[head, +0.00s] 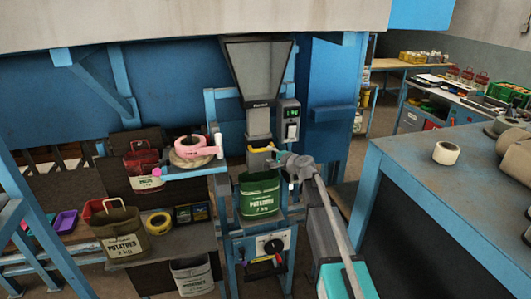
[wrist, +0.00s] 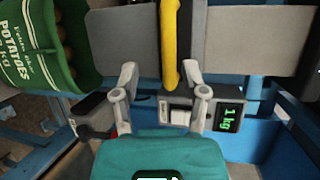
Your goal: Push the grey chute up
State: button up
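The grey chute (head: 258,161) hangs under the hopper spout (head: 258,122), with a yellow handle (head: 261,149) across its upper part. In the wrist view the chute (wrist: 122,45) is left of the yellow handle (wrist: 170,40) and the spout (wrist: 240,42) is right of it. My gripper (head: 277,157) is at the handle's right end in the head view. In the wrist view my gripper (wrist: 161,76) is open, with a finger on either side of the handle and visible gaps. A green potato sack (head: 260,195) is below the chute; its rim is close to the chute's lower end.
A scale display (wrist: 230,118) reads 1 kg beside the spout. A side shelf (head: 200,171) with a tape roll and pink tool is left of the chute. A blue-framed bench (head: 430,180) stands at right. Other sacks (head: 122,236) are at lower left.

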jog(key=p+v, duration=0.2)
jog(key=v, duration=0.7)
jog(key=s+f+n+g+b, duration=0.2)
jog(key=s+f+b, duration=0.1)
jog(key=f, duration=0.3)
jog(key=s+f+n+g+h+b, duration=0.1)
jog(key=s+f+n+b, duration=0.1)
jog(key=s+f+b, duration=0.2)
jog(key=shift+s+f+n+g, duration=0.3)
jog(key=shift+f+g, duration=0.1)
jog(key=shift+f, duration=0.55)
jog(key=shift+d, duration=0.15)
jog(key=m+t+y+p, duration=0.1)
jog(key=m+t+p, duration=0.35)
jog(key=p, duration=0.35)
send_near(264, 150)
jog(key=s+d+r, duration=0.1)
jog(key=s+d, duration=0.1)
jog(key=shift+d+r+g, duration=0.1)
jog(key=shift+g, duration=0.25)
jog(key=shift+w+b, duration=0.15)
jog(key=shift+b, duration=0.15)
jog(key=b+x, duration=0.2)
jog(key=x, duration=1.1)
jog(key=shift+w+a+b, duration=0.15)
jog(key=shift+a+b, duration=0.1)
jog(key=shift+b, duration=0.05)
jog(key=shift+c, duration=0.3)
